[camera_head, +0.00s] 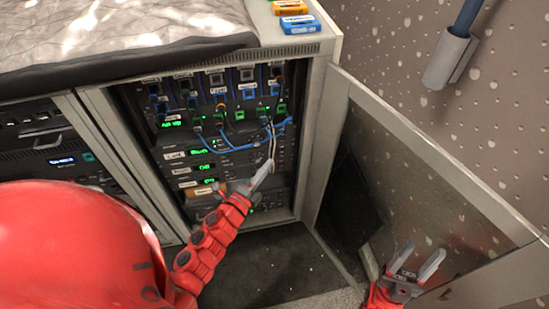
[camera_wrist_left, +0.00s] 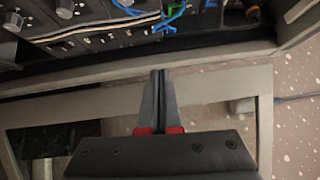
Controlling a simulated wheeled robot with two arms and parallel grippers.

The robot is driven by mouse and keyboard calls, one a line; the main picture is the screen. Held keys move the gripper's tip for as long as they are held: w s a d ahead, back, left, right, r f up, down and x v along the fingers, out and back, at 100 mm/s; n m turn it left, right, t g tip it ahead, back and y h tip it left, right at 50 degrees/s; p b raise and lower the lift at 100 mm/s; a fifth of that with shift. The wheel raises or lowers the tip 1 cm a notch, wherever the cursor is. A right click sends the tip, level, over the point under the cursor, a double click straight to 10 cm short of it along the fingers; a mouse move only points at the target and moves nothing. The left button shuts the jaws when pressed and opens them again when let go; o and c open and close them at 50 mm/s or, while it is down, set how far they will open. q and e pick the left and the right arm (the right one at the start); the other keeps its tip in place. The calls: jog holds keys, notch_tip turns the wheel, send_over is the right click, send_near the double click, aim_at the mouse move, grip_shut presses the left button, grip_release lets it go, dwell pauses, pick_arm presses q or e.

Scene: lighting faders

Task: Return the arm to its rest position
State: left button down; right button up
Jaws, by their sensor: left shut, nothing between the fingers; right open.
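My left arm reaches in from the left in the head view, and its gripper (camera_head: 266,169) is in front of the lower part of the open rack cabinet (camera_head: 318,120). The left gripper's fingers are together and hold nothing. In the left wrist view the closed fingers (camera_wrist_left: 158,75) point toward the rack's edge, with the faders and blue cables beyond. I cannot tell whether the fingertips touch anything. My right gripper (camera_head: 418,265) is open and empty at the lower right, in front of the open cabinet door.
The dark glass door (camera_head: 400,190) stands open to the right. Blue cables (camera_head: 240,146) hang across the rack's panel (camera_head: 175,157). Orange and blue boxes (camera_head: 300,25) sit on the cabinet top. Dark floor (camera_head: 268,268) is clear below the rack.

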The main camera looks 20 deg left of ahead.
pick_arm(q)
jog(key=shift+s, duration=0.4)
